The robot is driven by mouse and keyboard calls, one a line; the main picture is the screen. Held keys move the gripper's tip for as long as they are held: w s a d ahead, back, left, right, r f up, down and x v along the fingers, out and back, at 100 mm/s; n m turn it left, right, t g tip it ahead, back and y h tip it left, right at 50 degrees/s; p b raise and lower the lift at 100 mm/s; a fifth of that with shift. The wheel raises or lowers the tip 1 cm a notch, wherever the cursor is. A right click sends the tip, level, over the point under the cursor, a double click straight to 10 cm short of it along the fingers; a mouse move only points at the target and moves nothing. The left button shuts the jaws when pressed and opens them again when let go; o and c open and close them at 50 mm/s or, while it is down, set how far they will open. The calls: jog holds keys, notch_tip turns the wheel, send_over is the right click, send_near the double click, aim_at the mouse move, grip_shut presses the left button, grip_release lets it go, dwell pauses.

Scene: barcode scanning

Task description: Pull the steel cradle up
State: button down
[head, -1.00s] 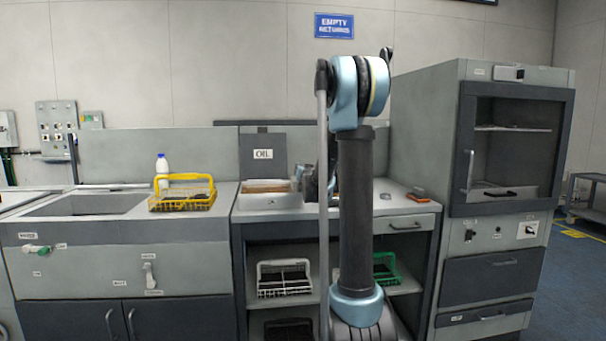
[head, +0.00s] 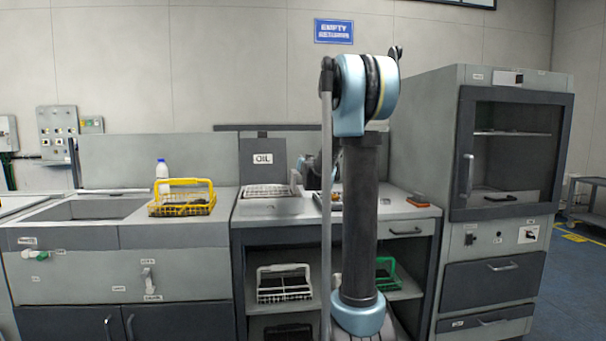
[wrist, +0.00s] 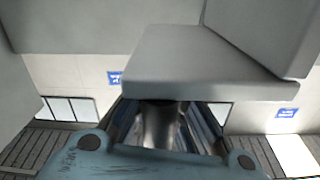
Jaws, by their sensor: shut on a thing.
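The steel cradle (head: 268,191) shows as a pale wire grid at the top of the oil tank (head: 268,208), in front of the panel marked OIL (head: 263,159). My gripper (head: 301,176) is at the cradle's right side, partly hidden behind my own arm. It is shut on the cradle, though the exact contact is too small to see. In the wrist view, large grey surfaces fill much of the picture, and the cradle cannot be made out there.
A yellow wire basket (head: 183,208) and a white bottle (head: 162,177) stand by the sink on the left. A white basket (head: 284,288) and a green one (head: 388,280) sit on the shelf below. A tall grey cabinet (head: 500,240) closes the right side.

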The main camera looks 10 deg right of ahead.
jog(key=shift+w+a+r, duration=0.1)
jog(key=shift+a+r, duration=0.15)
jog(key=c, duration=1.6)
grip_release()
jog(key=shift+a, duration=0.15)
jog(key=shift+d, duration=0.25)
jog(key=shift+s, duration=0.2)
jog(key=s, duration=1.1)
jog(key=shift+s, duration=0.25)
